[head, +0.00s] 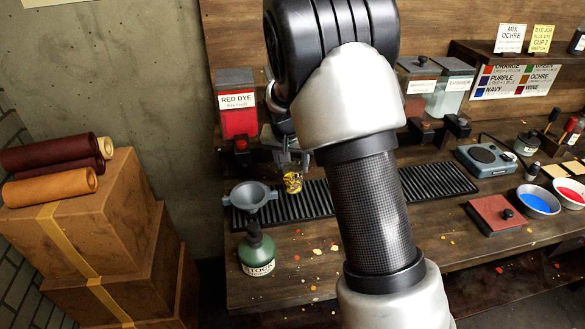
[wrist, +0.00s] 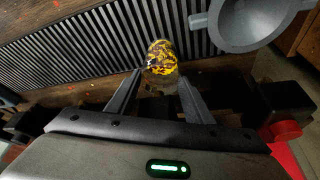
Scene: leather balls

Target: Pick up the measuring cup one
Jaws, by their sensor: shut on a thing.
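A small cup-like vessel (head: 292,184), mottled yellow and dark, is between the fingers of my gripper (head: 290,164) in the head view. It looks like the measuring cup, but no number is readable on it. In the wrist view the vessel (wrist: 160,58) sits between the two fingertips of my gripper (wrist: 160,80), one on each side. The fingers are shut on it. It shows over the black ribbed mat (head: 320,198); I cannot tell whether it touches the mat.
A grey funnel (head: 250,196) stands close left of the vessel, and a green stock bottle (head: 257,250) is in front of it. A red dye container (head: 237,108) stands behind. A red-topped block (head: 495,214) and a blue paint bowl (head: 538,200) lie to the right.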

